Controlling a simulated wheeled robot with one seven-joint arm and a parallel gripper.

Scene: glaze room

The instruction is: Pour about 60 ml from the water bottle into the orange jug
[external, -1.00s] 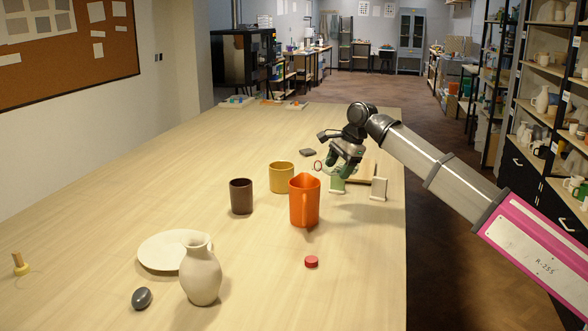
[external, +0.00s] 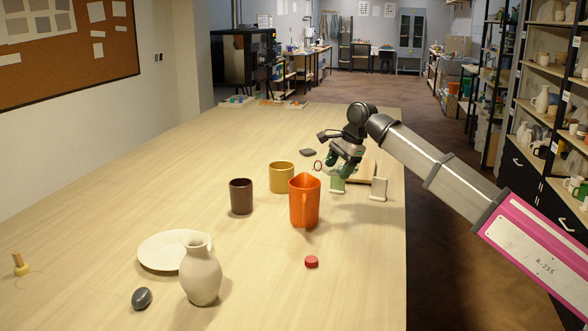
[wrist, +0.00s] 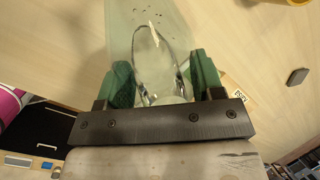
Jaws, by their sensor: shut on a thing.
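The orange jug (external: 304,204) stands upright on the table, right of centre in the external view. In the wrist view my gripper (wrist: 160,86) is shut on the clear water bottle (wrist: 148,40), between two green pads. The bottle is see-through and hard to make out in the external view, where only a thin reddish ring shows at the gripper's left. Its tilt and water level cannot be told.
A yellow mug (external: 281,178) and a brown cup (external: 241,197) stand left of the jug. A red cap (external: 311,261) lies in front. A cream plate (external: 160,251), a vase (external: 201,277) and a dark stone (external: 141,298) are at front left. A small pale stand (external: 379,189) is right of the gripper.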

